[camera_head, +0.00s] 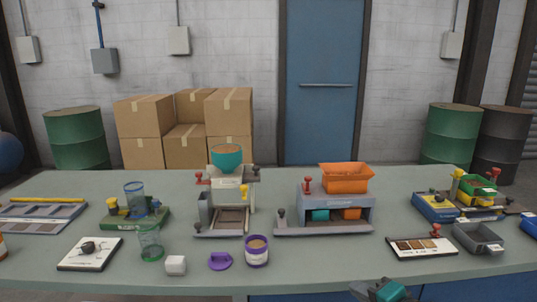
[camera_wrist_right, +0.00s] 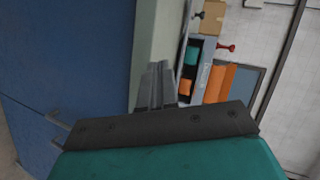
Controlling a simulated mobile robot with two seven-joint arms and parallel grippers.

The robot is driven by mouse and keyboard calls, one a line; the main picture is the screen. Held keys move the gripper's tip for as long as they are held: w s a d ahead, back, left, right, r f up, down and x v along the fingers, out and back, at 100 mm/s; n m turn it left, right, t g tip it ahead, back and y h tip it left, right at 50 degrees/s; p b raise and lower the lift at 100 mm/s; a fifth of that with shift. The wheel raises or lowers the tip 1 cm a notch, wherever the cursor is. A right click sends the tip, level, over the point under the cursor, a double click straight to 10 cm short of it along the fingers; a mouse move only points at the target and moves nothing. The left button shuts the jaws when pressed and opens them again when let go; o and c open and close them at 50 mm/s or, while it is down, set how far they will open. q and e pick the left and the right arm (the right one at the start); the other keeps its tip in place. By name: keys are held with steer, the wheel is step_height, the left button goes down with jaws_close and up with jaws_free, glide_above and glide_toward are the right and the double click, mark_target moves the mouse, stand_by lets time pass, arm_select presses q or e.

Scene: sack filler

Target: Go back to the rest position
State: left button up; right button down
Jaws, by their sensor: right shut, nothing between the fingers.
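My right gripper (camera_head: 378,288) shows at the bottom edge of the head view, right of the middle, in front of the table's near edge. Only its dark and teal top part is in the picture. In the right wrist view its fingers (camera_wrist_right: 157,88) are together with nothing between them, beside the table's edge. My left gripper is in neither view.
The long grey-green table (camera_head: 330,255) carries a machine with an orange hopper (camera_head: 346,177), one with a teal bowl (camera_head: 226,157), a purple jar (camera_head: 257,251), a grey tray (camera_head: 479,238) and a clear cup (camera_head: 150,243). Boxes and drums stand behind. Blue panels show below the table.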

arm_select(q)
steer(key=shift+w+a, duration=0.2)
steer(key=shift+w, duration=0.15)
arm_select(e)
steer(key=s+a+f+n+g+h, duration=0.1)
steer(key=s+f+n+h, duration=0.1)
steer(key=s+f+n, duration=0.4)
steer(key=s+a+f+n+h, duration=0.1)
steer(key=s+f+n, duration=0.6)
steer(key=s, duration=0.8)
steer(key=shift+s+a+f+n+g+h, duration=0.2)
steer(key=shift+s+f+n+g+h, duration=0.15)
steer(key=shift+f, duration=0.45)
